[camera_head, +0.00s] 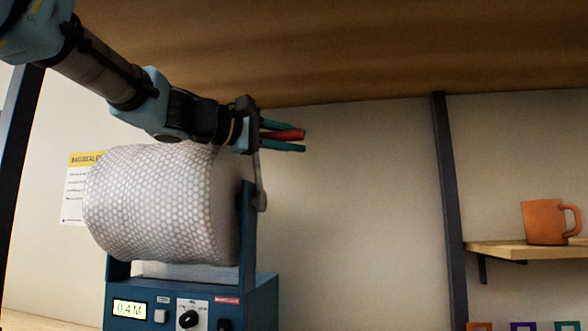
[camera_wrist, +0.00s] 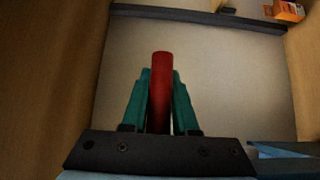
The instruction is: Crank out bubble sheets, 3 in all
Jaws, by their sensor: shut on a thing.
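A blue machine (camera_head: 262,300) holds a big roll of bubble wrap (camera_head: 160,200) between its uprights. Its small display (camera_head: 129,309) reads 0.4 M. A grey crank arm (camera_head: 259,180) rises on the roll's right side. My gripper (camera_head: 284,135) is above and right of the roll, with its teal fingers shut on a red crank handle (camera_head: 297,134). In the wrist view the red handle (camera_wrist: 161,85) lies between the two teal fingers. The join of handle and crank arm is partly hidden by my gripper. No cut sheet shows.
A wooden surface (camera_head: 330,50) hangs close above my arm. A dark post (camera_head: 449,200) stands to the right. Beyond it, an orange mug (camera_head: 543,222) sits on a wooden shelf (camera_head: 510,250). A yellow-headed sign (camera_head: 76,190) is on the wall behind the roll.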

